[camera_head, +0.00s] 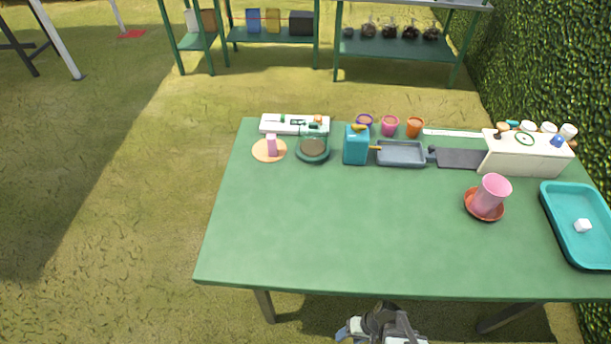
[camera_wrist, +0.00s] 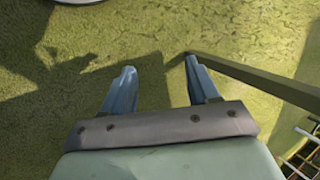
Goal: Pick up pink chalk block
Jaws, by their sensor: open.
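The pink chalk block (camera_head: 271,145) stands upright on a round tan disc (camera_head: 264,154) near the table's far left corner, in the head view. My gripper (camera_head: 345,332) is at the bottom of the head view, off the table's front edge and far from the block. In the wrist view my gripper (camera_wrist: 158,68) is open, with two blue fingers apart and only grass between them. The block is not in the wrist view.
The green table (camera_head: 330,230) is clear across its front and middle. Right of the block stand a green round pot (camera_head: 313,157), a teal box (camera_head: 356,150) and a grey tray (camera_head: 401,154). A white case (camera_head: 290,131) lies behind it. A pink cup (camera_head: 491,195) stands on the right.

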